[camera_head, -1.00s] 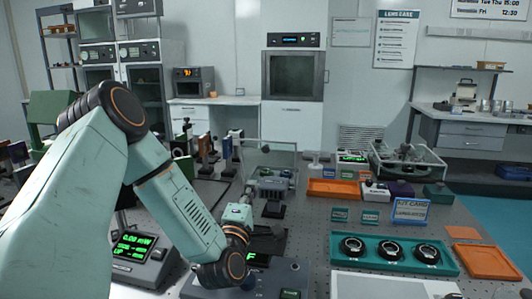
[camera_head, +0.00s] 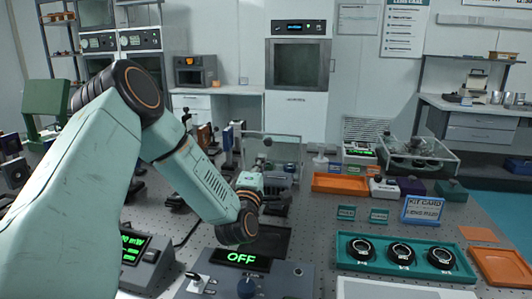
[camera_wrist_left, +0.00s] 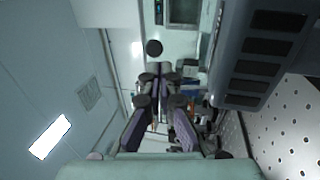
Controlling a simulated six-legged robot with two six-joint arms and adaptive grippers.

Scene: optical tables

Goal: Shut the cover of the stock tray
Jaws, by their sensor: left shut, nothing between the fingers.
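The stock tray (camera_head: 283,180) appears to be the grey tray behind my left gripper in the head view. Its clear cover (camera_head: 286,148) stands raised, roughly upright. A dark round knob (camera_head: 268,142) shows near the cover's top. My left gripper (camera_head: 262,163) is in front of the cover, below the knob, and partly hides the tray. In the left wrist view the fingers (camera_wrist_left: 161,72) are shut and empty, with a dark ball (camera_wrist_left: 154,47), probably the knob, just beyond their tips. I cannot tell whether they touch the cover. My right gripper is out of view.
A control box with an OFF display (camera_head: 241,259) lies under my left arm. A teal tray (camera_head: 400,265) with several black rings is at the right. An orange tray (camera_head: 340,184) and a clear case (camera_head: 425,150) stand behind it. Dark optical mounts (camera_head: 228,138) stand left of the cover.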

